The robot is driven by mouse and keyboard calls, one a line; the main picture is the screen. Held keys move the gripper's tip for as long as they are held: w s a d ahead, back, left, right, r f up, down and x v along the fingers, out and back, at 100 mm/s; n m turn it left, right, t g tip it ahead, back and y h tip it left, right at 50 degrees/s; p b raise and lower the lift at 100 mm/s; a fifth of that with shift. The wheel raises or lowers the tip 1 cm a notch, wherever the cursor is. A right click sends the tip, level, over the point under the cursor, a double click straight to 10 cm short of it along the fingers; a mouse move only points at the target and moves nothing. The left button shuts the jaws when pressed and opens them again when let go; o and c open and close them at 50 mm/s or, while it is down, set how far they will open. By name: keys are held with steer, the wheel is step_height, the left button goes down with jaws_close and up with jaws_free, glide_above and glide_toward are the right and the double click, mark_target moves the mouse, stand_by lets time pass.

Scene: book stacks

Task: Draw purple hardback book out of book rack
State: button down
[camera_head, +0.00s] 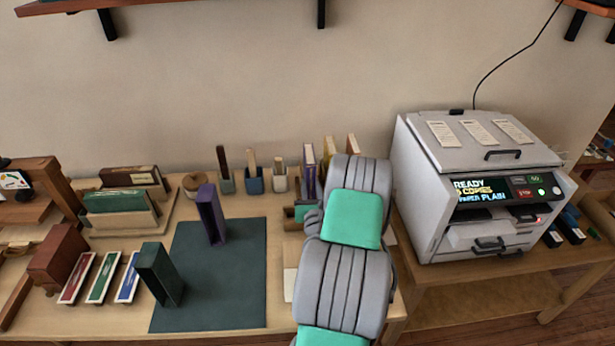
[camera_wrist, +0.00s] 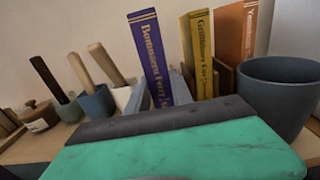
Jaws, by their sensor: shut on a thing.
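The purple hardback book (camera_wrist: 150,58) stands upright in the wrist view, its spine with gold bands and lettering facing me and leaning slightly left. In the head view the purple book (camera_head: 310,168) stands at the back of the table, left of a yellow book (camera_wrist: 200,50) and an orange book (camera_wrist: 235,42). My gripper (camera_wrist: 160,94) is shut on the purple book low down, with a pale grey finger on each side. The green and dark part of my gripper hides the book's foot and most of the book rack. My arm hides more of it in the head view.
A dark grey cup (camera_wrist: 282,98) stands close on the right. Small pots with wooden handles (camera_head: 253,178) stand to the left. A dark mat (camera_head: 215,290) bears an upright purple case (camera_head: 211,214) and a dark green one (camera_head: 160,274). A printer (camera_head: 480,180) stands right.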

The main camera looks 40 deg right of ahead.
steer(key=b+v, duration=0.6)
steer(key=v, duration=0.3)
steer(key=shift+s+a+f, duration=0.2)
steer(key=shift+s+a, duration=0.05)
steer(key=shift+a, duration=0.1)
